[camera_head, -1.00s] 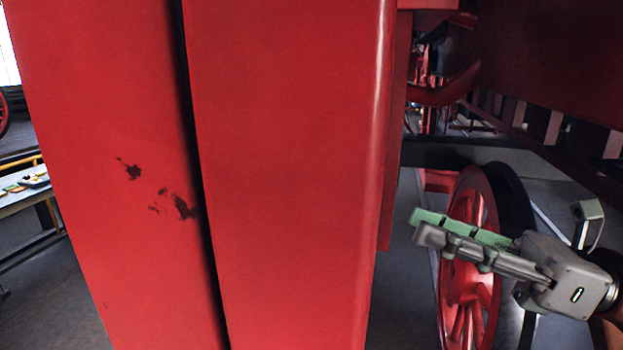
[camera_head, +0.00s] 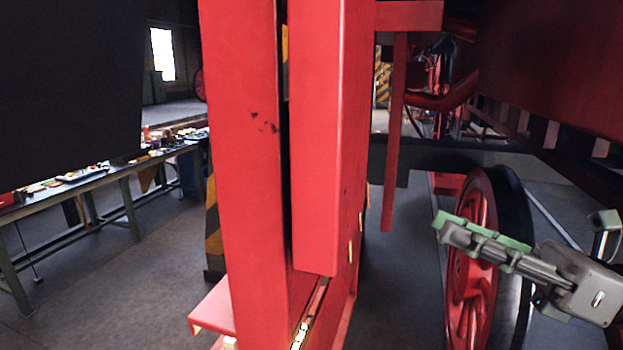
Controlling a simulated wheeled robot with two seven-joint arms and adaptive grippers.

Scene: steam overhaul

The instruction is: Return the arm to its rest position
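My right gripper (camera_head: 441,228) is at the right of the head view, pointing left. Its grey finger and a green strip lie close together and overlap from this angle, so I cannot tell whether it is open or shut. I see nothing held at its tips. Behind it in the picture is a red spoked wheel (camera_head: 470,285) with a dark rim. I cannot tell how far apart they are. My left gripper is not in view.
Tall red beams (camera_head: 245,150) stand in the middle, close by. A long workbench (camera_head: 105,180) with small items is at the left. A dark surface (camera_head: 65,80) fills the upper left. Grey floor (camera_head: 130,290) is free between bench and beams.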

